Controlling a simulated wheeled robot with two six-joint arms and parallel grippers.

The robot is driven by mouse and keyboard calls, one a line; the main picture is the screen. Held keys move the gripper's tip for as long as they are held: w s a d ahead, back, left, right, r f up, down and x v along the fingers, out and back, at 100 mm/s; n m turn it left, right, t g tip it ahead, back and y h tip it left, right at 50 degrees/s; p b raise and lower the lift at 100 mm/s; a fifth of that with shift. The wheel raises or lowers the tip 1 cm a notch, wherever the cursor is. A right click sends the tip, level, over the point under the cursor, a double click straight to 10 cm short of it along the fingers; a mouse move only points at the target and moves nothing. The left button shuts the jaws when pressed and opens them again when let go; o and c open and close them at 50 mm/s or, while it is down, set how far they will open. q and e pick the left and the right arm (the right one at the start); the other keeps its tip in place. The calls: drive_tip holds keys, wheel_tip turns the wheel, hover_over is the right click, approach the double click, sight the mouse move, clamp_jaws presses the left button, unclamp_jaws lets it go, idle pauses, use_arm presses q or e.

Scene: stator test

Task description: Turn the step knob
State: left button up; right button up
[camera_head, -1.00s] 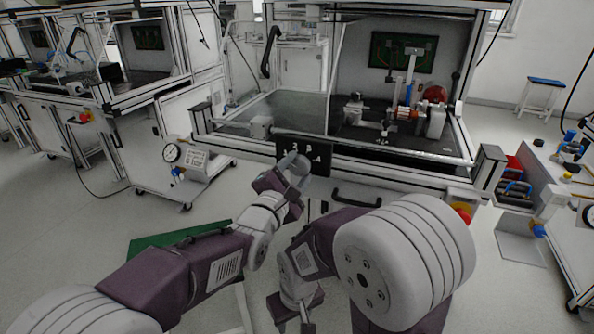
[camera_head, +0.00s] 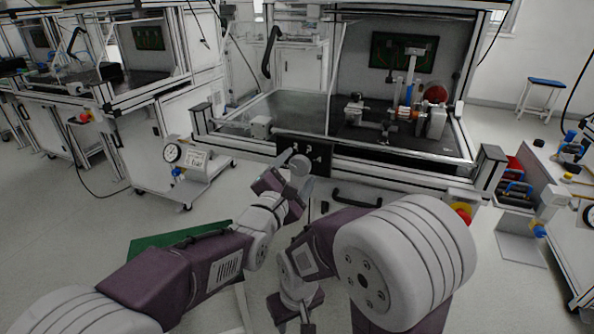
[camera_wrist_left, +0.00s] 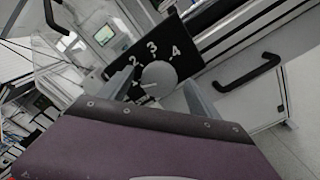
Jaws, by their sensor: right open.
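The step knob (camera_wrist_left: 158,76) is a round grey disc on a black panel (camera_wrist_left: 190,28) with white numerals. The 2, 3 and 4 show above it in the left wrist view, and a pale mark lies on its lower left. My left gripper (camera_wrist_left: 160,92) is open, one finger on each side of the knob, with gaps visible. In the head view the left gripper (camera_head: 291,181) is just in front of the knob (camera_head: 301,164), partly overlapping the panel (camera_head: 322,160). My right gripper (camera_head: 294,318) is low at the bottom, away from the panel and partly seen.
The panel sits on the front of a framed test bench (camera_head: 405,172) with a black handle (camera_head: 355,198) to its right. A red and yellow button (camera_head: 462,213) is at the bench's right corner. A pressure gauge (camera_head: 172,153) stands at left. Floor is open in front.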

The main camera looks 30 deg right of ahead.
use_arm(q)
drive_tip(key=shift+s+a+f+b, duration=0.1)
drive_tip(key=shift+s+a+b, duration=0.15)
drive_tip(key=shift+b, duration=0.15)
drive_tip(key=b+v, duration=0.3)
drive_tip(key=v, duration=0.5)
drive_tip(key=shift+a+b, duration=0.2)
drive_tip(key=shift+b, duration=0.15)
drive_tip(key=shift+s, duration=0.1)
